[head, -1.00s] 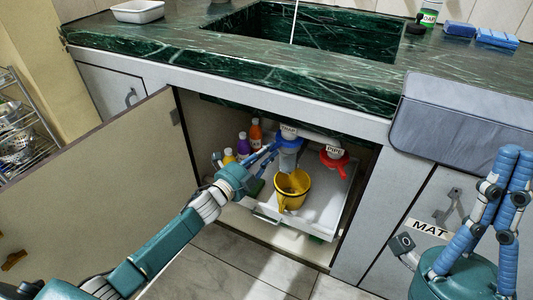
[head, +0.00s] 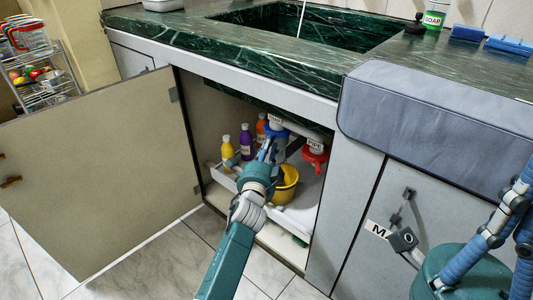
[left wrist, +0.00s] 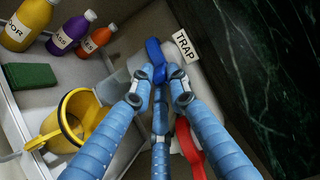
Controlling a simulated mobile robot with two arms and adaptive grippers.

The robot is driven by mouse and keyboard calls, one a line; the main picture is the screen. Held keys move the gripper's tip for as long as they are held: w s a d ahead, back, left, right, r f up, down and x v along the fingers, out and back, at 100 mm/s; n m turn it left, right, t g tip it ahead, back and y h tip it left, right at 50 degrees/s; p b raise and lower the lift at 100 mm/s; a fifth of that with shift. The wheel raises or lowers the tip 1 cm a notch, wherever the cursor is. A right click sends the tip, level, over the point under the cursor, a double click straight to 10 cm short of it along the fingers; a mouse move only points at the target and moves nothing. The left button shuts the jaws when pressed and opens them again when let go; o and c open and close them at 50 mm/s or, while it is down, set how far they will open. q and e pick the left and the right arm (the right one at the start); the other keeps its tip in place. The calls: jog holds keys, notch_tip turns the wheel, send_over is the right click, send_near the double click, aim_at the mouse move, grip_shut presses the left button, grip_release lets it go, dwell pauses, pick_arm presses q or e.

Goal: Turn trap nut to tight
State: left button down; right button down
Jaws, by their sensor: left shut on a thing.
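The blue trap nut (head: 277,129) is on the pipe under the sink, by the TRAP label (head: 274,119). In the left wrist view the blue nut (left wrist: 155,52) has a wing that shows between my fingertips. My left gripper (head: 268,150) reaches into the open cabinet and is shut on the nut; its fingers (left wrist: 160,76) also show in the left wrist view. The fingers hide part of the nut. My right gripper (head: 524,185) is at the right edge, away from the cabinet opening, with its fingertips partly cut off.
A red valve (head: 314,157) is right of the nut, by the PIPE label (head: 315,144). Several bottles (head: 247,142) stand behind at left. The open cabinet door (head: 95,175) borders the left side.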

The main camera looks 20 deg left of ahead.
pick_arm(q)
jog(key=shift+a+y, duration=0.15)
jog(key=shift+y, duration=0.15)
jog(key=c, duration=1.7)
grip_release()
jog(key=s, duration=0.8)
jog(key=s+d, duration=0.1)
jog(key=s, duration=0.3)
jog(key=shift+d, duration=0.1)
